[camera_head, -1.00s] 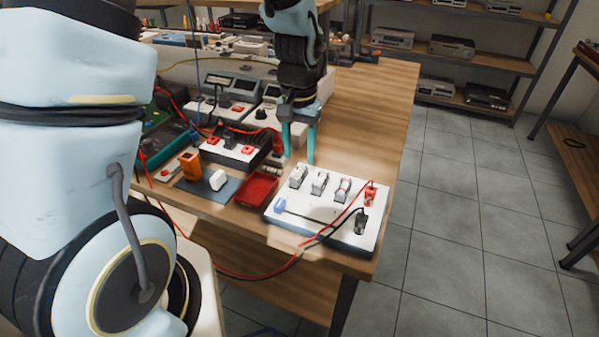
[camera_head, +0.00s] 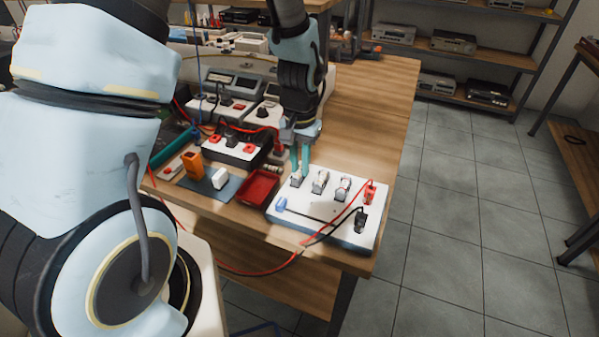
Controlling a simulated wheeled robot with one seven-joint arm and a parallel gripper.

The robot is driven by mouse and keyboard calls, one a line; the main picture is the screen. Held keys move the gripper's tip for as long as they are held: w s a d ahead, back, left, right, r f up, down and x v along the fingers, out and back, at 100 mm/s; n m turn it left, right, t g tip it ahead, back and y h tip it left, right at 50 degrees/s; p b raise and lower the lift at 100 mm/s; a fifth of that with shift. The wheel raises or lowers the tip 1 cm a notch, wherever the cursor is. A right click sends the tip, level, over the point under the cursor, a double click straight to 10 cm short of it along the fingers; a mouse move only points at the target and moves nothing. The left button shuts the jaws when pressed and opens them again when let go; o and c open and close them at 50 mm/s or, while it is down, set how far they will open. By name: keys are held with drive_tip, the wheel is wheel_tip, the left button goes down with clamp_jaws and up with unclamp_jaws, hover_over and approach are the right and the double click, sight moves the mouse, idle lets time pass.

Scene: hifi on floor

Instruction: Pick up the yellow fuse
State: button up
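A white board (camera_head: 325,222) at the front edge of the workbench carries three small clip-like holders in a row: a left one (camera_head: 297,182), a middle one (camera_head: 320,182) and a right one (camera_head: 342,188). I cannot make out a yellow colour on any part in them, so I cannot tell which is the yellow fuse. My gripper (camera_head: 300,172) points down, its two teal fingers at the left holder and partly covering it. The fingers look close together, but whether they are shut on anything is too small to tell.
A red tray (camera_head: 258,188) stands left of the board. A blue-grey mat (camera_head: 205,187) with a white block (camera_head: 219,179) and an orange block (camera_head: 194,165) lie farther left. Red and black leads (camera_head: 340,222) cross the board's right side. The bench (camera_head: 375,100) is clear behind the board.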

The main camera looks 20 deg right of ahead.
sight(300, 169)
clamp_jaws()
wheel_tip(300, 169, up, 10)
drive_tip(key=b, duration=0.2)
idle(0.6)
drive_tip(key=shift+c, duration=0.2)
unclamp_jaws()
clamp_jaws()
